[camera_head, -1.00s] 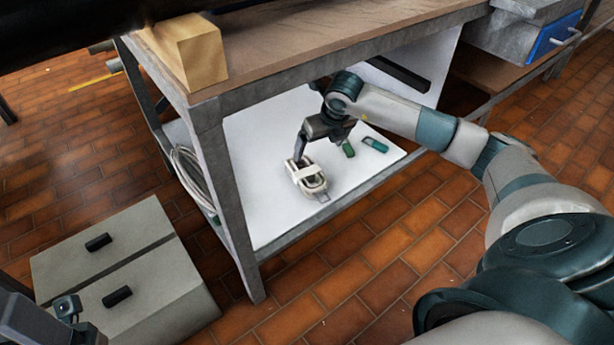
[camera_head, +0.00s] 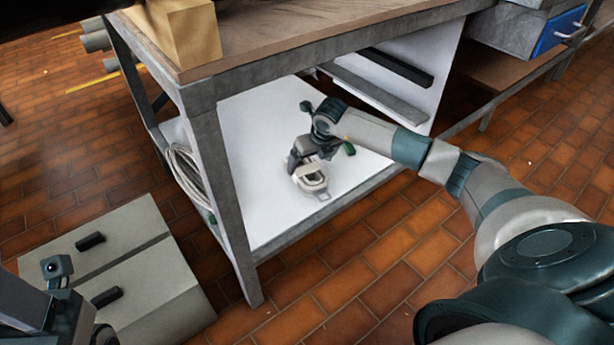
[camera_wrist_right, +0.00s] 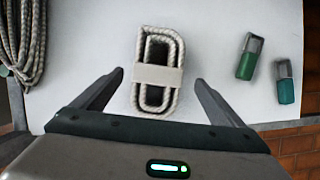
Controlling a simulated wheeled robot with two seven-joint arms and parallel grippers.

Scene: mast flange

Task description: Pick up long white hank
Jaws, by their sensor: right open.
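A white rope hank (camera_head: 312,182) with a pale band round its middle lies on the white lower shelf. In the right wrist view the hank (camera_wrist_right: 150,97) lies lengthwise between the fingers. My right gripper (camera_wrist_right: 159,80) is open, with one finger on each side of the hank and gaps between. In the head view my right gripper (camera_head: 298,165) is over the hank and hides its far part. I cannot tell its height above the shelf. Part of my left gripper (camera_head: 58,275) shows at the lower left; its jaws are unclear.
A larger pale coil (camera_head: 188,172) lies at the shelf's left side; it shows too in the wrist view (camera_wrist_right: 22,40). Two green objects (camera_wrist_right: 249,57) (camera_wrist_right: 285,82) lie right of the hank. A table leg (camera_head: 222,190) stands in front. Grey boxes (camera_head: 120,265) stand on the floor.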

